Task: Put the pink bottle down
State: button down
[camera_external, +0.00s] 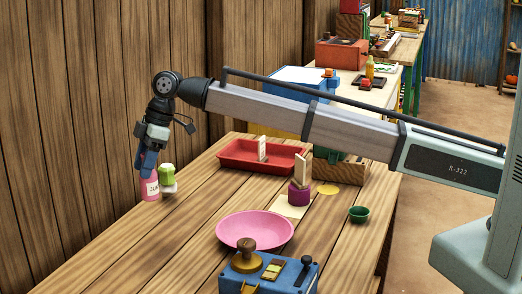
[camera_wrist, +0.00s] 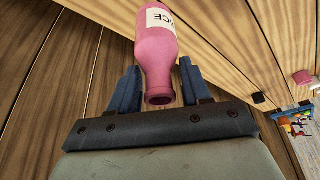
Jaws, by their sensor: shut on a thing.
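The pink bottle (camera_external: 150,190) with a white label is at the left edge of the wooden table in the external view. My gripper (camera_external: 148,165) is above it, with its blue fingers shut on the bottle's upper part. In the wrist view the bottle (camera_wrist: 155,52) lies between the two blue fingers of my gripper (camera_wrist: 160,82), its open mouth towards the camera. It looks about upright in the external view. I cannot tell whether its base touches the table.
A green and white object (camera_external: 167,177) stands close to the bottle's right. A red tray (camera_external: 235,163), a pink plate (camera_external: 255,228), a purple holder (camera_external: 299,194), a green cup (camera_external: 358,214) and a blue box (camera_external: 268,277) are farther right. Bare planks (camera_external: 165,240) lie in front.

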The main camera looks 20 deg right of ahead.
jog(key=w+d, duration=0.3)
jog(key=w, duration=0.3)
notch_tip(320, 180, down, 10)
jog(key=shift+s+r+n, duration=0.15)
jog(key=shift+n, duration=0.25)
dwell(0.4)
jog(key=c, duration=0.5)
grip_release()
jog(key=v, duration=1.2)
jog(key=shift+a, duration=0.2)
